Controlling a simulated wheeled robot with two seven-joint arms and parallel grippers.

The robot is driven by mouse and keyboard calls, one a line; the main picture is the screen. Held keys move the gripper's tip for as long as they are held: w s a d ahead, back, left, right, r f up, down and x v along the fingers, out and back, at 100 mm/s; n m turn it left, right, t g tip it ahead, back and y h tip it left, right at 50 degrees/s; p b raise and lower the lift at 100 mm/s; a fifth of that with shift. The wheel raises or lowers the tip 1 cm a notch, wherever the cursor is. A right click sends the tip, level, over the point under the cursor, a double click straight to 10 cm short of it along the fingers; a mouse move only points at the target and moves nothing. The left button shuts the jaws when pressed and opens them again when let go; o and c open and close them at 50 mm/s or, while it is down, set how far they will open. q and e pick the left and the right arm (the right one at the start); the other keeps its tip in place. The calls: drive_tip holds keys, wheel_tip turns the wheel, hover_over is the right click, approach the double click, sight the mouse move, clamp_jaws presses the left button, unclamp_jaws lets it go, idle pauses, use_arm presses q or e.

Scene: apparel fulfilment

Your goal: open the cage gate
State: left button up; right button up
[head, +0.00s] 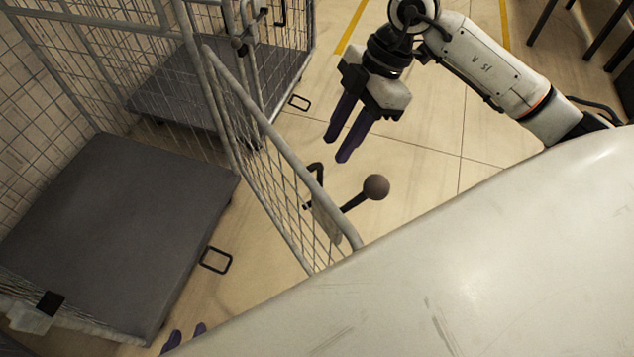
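The cage gate (283,150) is a grey wire-mesh panel. It stands at an angle away from the front edge of the cage's dark platform (120,230), leaving a gap between them. A latch lever with a dark ball knob (376,187) is on the gate's free end. My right gripper (337,147) has dark purple fingers, spread apart and empty. It hangs above the floor, up and left of the knob in the picture, apart from the gate. My pale body hides the rest.
A second wire cage (250,70) with a dark platform stands behind. A black-and-white fitting (48,305) is on the near cage's lower left corner. Tiled floor (430,190) is clear to the right of the gate. Dark furniture legs (600,40) stand at the upper right.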

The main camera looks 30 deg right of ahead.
sight(320, 179)
drive_tip(key=b+x, duration=0.1)
drive_tip(key=x, duration=0.4)
drive_tip(key=b+x, duration=0.1)
drive_tip(key=x, duration=0.5)
drive_tip(key=shift+d+f, duration=0.15)
drive_tip(key=shift+f, duration=0.2)
clamp_jaws()
